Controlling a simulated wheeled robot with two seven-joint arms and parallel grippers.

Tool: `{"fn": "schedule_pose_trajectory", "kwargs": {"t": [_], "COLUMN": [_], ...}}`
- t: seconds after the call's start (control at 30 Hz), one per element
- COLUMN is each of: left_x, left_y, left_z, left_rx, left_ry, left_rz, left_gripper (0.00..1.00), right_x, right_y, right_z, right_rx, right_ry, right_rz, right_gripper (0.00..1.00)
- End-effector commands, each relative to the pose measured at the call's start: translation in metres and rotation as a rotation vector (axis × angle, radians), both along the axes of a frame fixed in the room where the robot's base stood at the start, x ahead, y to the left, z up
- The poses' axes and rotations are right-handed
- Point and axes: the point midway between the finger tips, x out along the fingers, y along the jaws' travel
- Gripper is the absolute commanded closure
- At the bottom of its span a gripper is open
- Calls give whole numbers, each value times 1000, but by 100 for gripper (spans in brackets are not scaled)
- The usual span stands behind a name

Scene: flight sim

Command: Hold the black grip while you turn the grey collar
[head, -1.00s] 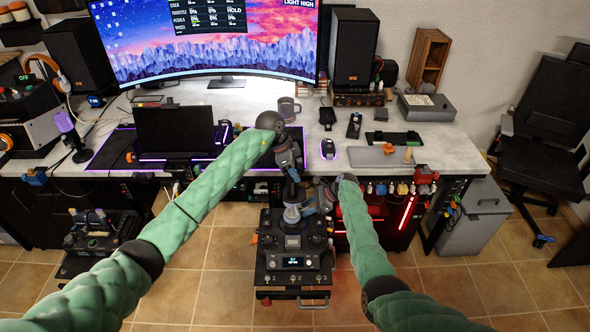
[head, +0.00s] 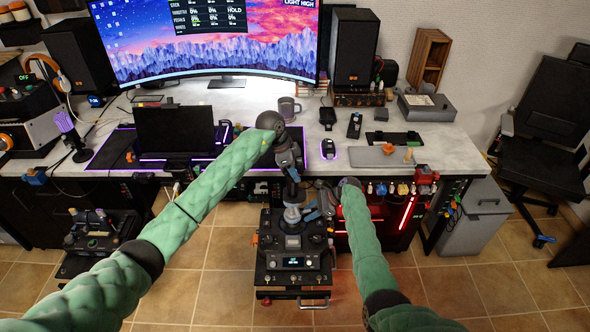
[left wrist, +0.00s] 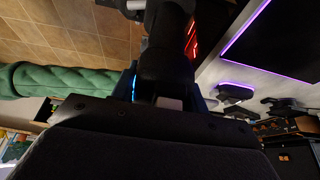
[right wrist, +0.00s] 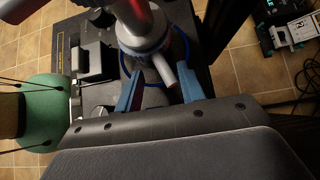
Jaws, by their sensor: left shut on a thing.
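The joystick base (head: 292,262) stands on the floor in front of the desk, with the black grip (left wrist: 165,50) upright above it. My left gripper (head: 291,174) is shut on the black grip, and its fingers are partly hidden in the left wrist view. The grey collar (head: 292,215) sits below the grip on the stick, and it also shows in the right wrist view (right wrist: 143,38). A short peg (right wrist: 166,72) sticks out from the collar. My right gripper (right wrist: 160,92) is open beside the collar, with the peg between its blue fingers and visible gaps around it.
The desk (head: 455,155) with a laptop (head: 175,130) and a wide monitor lies behind the joystick. A row of coloured knobs (head: 403,188) hangs under the desk edge at the right. A grey bin (head: 475,220) and a black chair (head: 545,150) stand farther right.

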Motion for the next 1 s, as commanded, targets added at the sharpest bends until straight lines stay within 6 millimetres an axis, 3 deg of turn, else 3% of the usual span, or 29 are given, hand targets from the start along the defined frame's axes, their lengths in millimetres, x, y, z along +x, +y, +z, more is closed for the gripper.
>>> {"fn": "schedule_pose_trajectory", "kwargs": {"t": [1.0], "left_x": [0], "left_y": [1], "left_z": [0], "left_rx": [1], "left_ry": [-1], "left_rz": [0], "left_gripper": [89], "right_x": [-23], "right_y": [-2], "right_z": [1], "right_rx": [0], "right_ry": [0], "right_rz": [0], "right_gripper": [62]}}
